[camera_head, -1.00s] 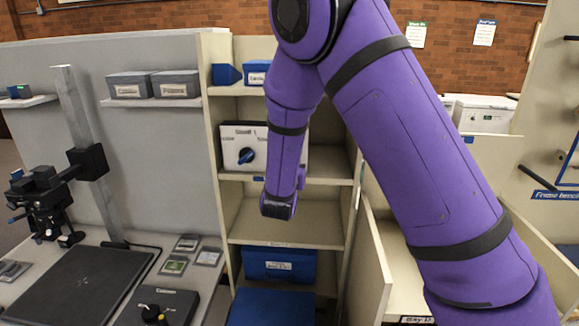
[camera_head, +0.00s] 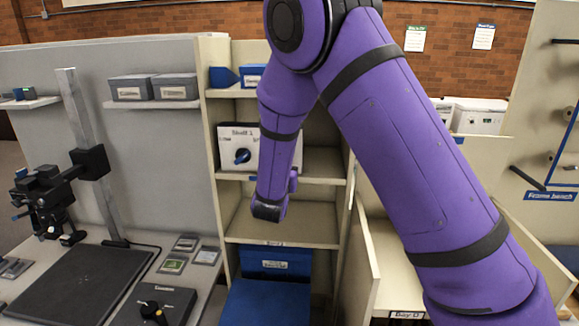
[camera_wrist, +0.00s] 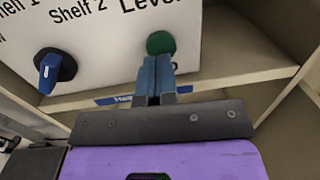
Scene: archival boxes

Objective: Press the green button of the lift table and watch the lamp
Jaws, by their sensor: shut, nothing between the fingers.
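The white control panel (camera_head: 232,140) stands on a shelf, partly behind my purple arm in the head view. In the wrist view, the panel (camera_wrist: 95,45) carries a blue rotary knob (camera_wrist: 52,70) at left and a round green button (camera_wrist: 161,42) under the lettering "Level". My gripper (camera_wrist: 157,62) is shut and empty, its blue fingertips right at the button's lower edge. I cannot tell whether they touch or press it. In the head view, the knob (camera_head: 242,156) shows, while my arm hides the button. I cannot make out a lamp.
Shelf boards (camera_head: 280,226) lie below the panel, with blue boxes (camera_head: 278,262) lower down. A grey partition (camera_head: 150,150) and a bench with a camera stand (camera_head: 90,165) are to the left. A cream low wall (camera_head: 358,250) is at right.

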